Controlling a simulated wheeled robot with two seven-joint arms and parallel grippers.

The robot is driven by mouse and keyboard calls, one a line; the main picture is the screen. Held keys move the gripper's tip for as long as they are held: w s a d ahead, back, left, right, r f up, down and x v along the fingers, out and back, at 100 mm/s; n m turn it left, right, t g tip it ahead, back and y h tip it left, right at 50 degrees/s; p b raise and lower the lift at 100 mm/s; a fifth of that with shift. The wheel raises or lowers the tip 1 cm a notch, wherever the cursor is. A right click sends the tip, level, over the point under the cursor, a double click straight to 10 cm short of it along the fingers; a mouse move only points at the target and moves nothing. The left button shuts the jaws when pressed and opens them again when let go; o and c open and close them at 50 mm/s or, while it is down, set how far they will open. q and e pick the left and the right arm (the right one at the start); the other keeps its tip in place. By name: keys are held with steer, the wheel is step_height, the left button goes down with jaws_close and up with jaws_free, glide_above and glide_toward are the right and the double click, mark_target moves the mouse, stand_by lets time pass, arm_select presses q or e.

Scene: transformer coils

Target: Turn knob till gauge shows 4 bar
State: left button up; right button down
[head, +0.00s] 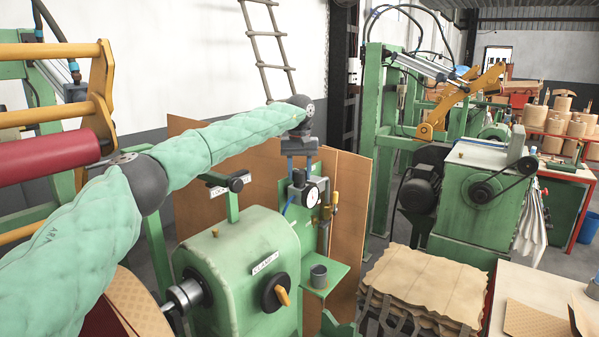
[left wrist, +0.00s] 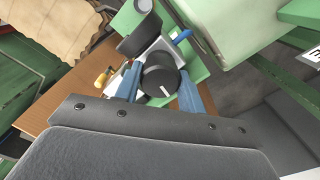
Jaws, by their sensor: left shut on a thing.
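The pressure gauge (head: 311,195) is a white round dial with a dark rim on the green bracket. It is too small here to read its needle. My left gripper (head: 299,169) reaches down from above, just over the gauge. In the left wrist view, the black round knob (left wrist: 159,77) with a white mark line sits between the blue fingers of my left gripper (left wrist: 160,88). The fingers are shut on the knob's sides. In the head view the knob is mostly hidden by the fingers. My right gripper is not in view.
A green machine (head: 235,270) with a black selector and orange handle stands at front centre. A grey cup (head: 318,276) sits on the green shelf below the gauge. A stack of brown sheets (head: 425,285) stands to the right. A brown panel (head: 345,215) stands behind the gauge.

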mark_target(299, 170)
arm_select(q)
steer(key=shift+r+m, duration=0.15)
steer(key=shift+m, duration=0.15)
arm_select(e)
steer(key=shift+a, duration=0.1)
arm_select(q)
steer(key=o, duration=0.9)
steer(key=shift+o, duration=0.3)
step_height(299, 170, up, 6)
steer(key=b, duration=0.2)
steer(key=shift+r+b, duration=0.1)
steer(key=shift+b, duration=0.3)
steer(key=shift+r, duration=0.7)
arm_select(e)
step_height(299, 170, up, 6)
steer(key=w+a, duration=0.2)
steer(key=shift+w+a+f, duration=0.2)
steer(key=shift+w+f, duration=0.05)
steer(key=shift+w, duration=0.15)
